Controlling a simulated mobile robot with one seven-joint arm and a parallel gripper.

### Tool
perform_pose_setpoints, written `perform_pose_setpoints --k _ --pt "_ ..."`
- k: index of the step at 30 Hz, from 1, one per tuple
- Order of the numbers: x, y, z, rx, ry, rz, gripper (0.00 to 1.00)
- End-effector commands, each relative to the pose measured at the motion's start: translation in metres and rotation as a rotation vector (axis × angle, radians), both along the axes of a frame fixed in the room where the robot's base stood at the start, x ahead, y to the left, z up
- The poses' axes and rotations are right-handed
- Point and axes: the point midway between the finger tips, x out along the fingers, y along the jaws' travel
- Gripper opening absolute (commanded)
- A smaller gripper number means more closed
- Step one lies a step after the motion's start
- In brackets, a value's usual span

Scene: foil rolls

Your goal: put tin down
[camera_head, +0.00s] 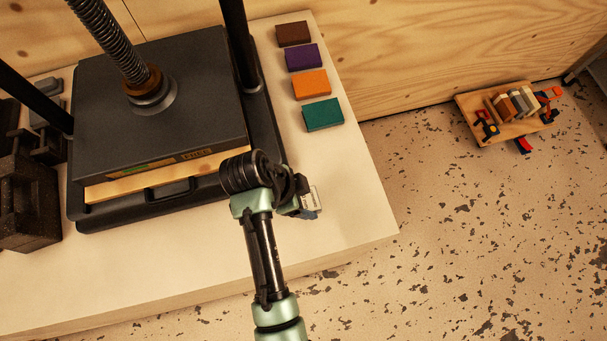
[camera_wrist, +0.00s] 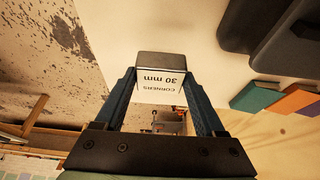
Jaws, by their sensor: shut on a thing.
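The tin (camera_wrist: 160,85) has a white label reading "CORNERS 30 mm" upside down and a dark upper part in the wrist view. My gripper (camera_wrist: 160,76) is shut on it, with one blue finger on each side. In the head view my gripper (camera_head: 303,205) is just right of the press's front corner, over the pale tabletop. A small pale part of the tin (camera_head: 311,197) shows beside the fingers there, and the rest is hidden. I cannot tell whether the tin touches the tabletop.
A black press (camera_head: 160,95) with a screw stands left on the pale table (camera_head: 345,215). Brown, purple, orange (camera_head: 311,83) and teal (camera_head: 323,114) blocks line the table's back right. The tabletop's front right is clear. A wooden tray (camera_head: 505,130) of tools lies on the speckled floor.

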Motion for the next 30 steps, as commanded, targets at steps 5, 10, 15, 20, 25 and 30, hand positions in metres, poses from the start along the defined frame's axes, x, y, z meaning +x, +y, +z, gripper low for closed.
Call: perform_pose_setpoints --k 5,10,15,20,25,30 --pt "-0.001 0.0 -0.024 -0.001 0.003 0.001 0.11" --pt "0.0 0.0 -0.041 0.0 -0.001 0.0 0.11" --pt "0.0 0.0 -0.042 0.001 -0.002 0.001 0.11" --pt "0.0 0.0 -0.044 0.0 -0.001 0.0 0.11" --pt "0.0 0.0 -0.044 0.0 0.0 0.0 0.97" --pt "0.0 0.0 -0.044 0.0 0.0 0.0 1.0"
